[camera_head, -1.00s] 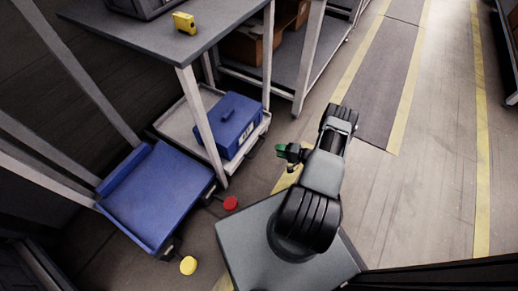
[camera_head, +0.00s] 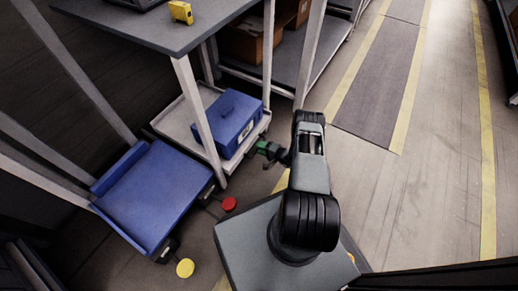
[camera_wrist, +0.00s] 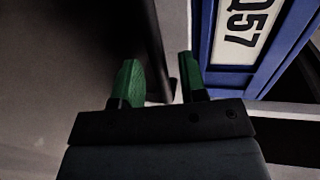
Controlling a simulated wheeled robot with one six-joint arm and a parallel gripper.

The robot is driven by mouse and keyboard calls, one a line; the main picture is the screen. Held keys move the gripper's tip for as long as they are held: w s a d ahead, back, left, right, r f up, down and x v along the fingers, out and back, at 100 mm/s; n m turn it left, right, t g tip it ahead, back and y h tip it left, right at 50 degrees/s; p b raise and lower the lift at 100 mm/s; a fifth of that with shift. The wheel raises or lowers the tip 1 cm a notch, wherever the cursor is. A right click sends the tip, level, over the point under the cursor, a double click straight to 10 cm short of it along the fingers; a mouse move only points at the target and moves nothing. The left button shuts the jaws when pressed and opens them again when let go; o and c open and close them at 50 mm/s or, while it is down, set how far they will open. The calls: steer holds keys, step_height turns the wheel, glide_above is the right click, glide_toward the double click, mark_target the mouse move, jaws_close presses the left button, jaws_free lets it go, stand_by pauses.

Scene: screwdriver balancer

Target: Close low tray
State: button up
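A light grey low tray (camera_head: 183,122) stands pulled out under the grey table and carries a blue box (camera_head: 228,125) with a label. A second low tray, a flat blue one (camera_head: 155,197), sticks out to its left. Which of the two is meant I cannot tell. My gripper (camera_head: 262,147) with green fingers is just right of the grey tray's front end. In the wrist view its fingers (camera_wrist: 160,75) are apart, with a dark bar showing beyond and between them. The blue box with its label "Q57" (camera_wrist: 240,22) is at upper right there. Contact with the tray cannot be told.
The grey table top (camera_head: 165,30) holds a yellow object (camera_head: 181,12); its pale legs stand around the trays. A red disc (camera_head: 229,204) and a yellow disc (camera_head: 185,268) are low beside the blue tray. The floor lane (camera_head: 375,90) to the right is clear.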

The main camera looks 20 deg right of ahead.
steer(key=shift+x, duration=0.8)
steer(key=shift+c, duration=0.4)
jaws_close()
